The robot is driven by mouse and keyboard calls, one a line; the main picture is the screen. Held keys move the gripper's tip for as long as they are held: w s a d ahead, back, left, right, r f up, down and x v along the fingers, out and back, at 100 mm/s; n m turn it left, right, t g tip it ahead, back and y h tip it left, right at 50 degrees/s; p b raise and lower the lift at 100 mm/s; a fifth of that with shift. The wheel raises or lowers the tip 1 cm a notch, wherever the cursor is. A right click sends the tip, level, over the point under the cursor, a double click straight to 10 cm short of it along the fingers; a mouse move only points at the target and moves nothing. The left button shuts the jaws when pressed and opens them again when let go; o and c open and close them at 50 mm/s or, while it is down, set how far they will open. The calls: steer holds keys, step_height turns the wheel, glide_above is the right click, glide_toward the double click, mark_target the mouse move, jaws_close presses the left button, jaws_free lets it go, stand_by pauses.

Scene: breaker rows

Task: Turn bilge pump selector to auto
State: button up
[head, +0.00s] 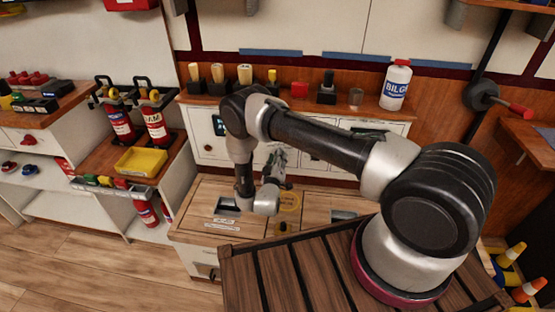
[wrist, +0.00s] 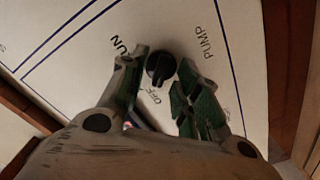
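In the wrist view, a round black selector knob (wrist: 160,68) sits on a white panel (wrist: 80,60). Around it are the printed words OFF and PUMP, and a partly hidden word ending in "UN". No AUTO label is readable. My gripper (wrist: 163,72) is open, with one green-padded finger on each side of the knob in this view. I cannot tell whether the fingers touch it or stop short. In the head view, my gripper (head: 275,165) is in front of the white cabinet front (head: 200,130), and my arm hides much of that front, so the knob does not show there.
A wooden counter (head: 215,195) lies below. A yellow tray (head: 140,161) and fire extinguishers (head: 155,125) stand left. A red-handled lever (head: 485,95) is right.

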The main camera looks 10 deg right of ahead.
steer(key=shift+c, duration=0.2)
jaws_close()
steer(key=shift+m, duration=0.3)
steer(key=m, duration=0.8)
steer(key=shift+d, duration=0.1)
steer(key=shift+s, duration=0.1)
stand_by(0.4)
steer(key=shift+o, duration=0.2)
jaws_free()
